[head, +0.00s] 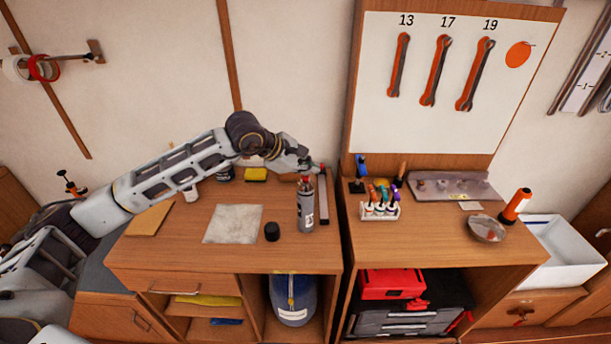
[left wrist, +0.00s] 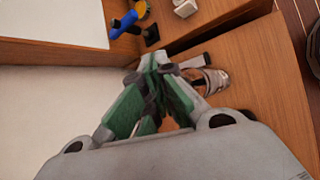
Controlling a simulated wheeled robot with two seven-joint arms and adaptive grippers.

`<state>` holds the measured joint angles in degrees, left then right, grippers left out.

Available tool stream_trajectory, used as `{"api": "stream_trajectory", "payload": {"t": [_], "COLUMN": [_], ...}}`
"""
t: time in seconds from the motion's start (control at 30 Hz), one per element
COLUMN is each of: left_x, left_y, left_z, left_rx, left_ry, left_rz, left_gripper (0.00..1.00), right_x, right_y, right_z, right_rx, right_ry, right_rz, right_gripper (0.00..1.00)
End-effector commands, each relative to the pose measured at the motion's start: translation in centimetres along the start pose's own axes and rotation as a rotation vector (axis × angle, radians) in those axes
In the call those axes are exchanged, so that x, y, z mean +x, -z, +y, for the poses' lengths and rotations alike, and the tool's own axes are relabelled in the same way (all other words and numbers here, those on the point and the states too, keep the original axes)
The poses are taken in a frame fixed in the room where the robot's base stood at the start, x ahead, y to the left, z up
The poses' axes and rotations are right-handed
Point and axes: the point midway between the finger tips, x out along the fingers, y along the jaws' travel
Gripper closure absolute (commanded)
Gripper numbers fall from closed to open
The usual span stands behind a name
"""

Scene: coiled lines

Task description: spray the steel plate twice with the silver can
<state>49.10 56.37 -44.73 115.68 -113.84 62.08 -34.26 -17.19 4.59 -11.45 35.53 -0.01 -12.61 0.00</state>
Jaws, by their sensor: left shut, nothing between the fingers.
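The silver can (head: 306,212) stands upright near the right edge of the left bench, with a red part at its top. The steel plate (head: 233,224) lies flat to the left of it, a pale grey square. A black cap (head: 272,231) sits between them. My left gripper (head: 309,170) is at the can's top in the head view; I cannot tell whether it touches. Its green-padded fingers (left wrist: 160,70) are shut and empty in the left wrist view. A shiny silver object (left wrist: 215,80), apparently the can, shows just right of the fingertips there. My right gripper is not in view.
A pen rack (head: 380,210), a metal dish (head: 487,229) and an orange torch (head: 515,206) stand on the right bench. A yellow sponge (head: 256,174) lies behind the plate. A tan board (head: 149,219) lies to its left. The bench front is clear.

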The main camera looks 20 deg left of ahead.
Motion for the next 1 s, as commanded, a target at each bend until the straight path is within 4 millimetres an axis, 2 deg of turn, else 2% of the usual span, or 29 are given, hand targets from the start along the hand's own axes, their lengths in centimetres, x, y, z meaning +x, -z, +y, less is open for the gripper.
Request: {"api": "stream_trajectory", "payload": {"t": [1.0], "left_x": [-3.8], "left_y": [-2.8], "left_z": [2.8], "left_rx": [0.001], "left_ry": [-0.002], "left_rz": [-0.002], "left_gripper": [1.00], "right_x": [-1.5], "right_y": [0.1], "right_z": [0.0], "right_rx": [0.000], "right_ry": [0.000], "right_rz": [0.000], "right_gripper": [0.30]}}
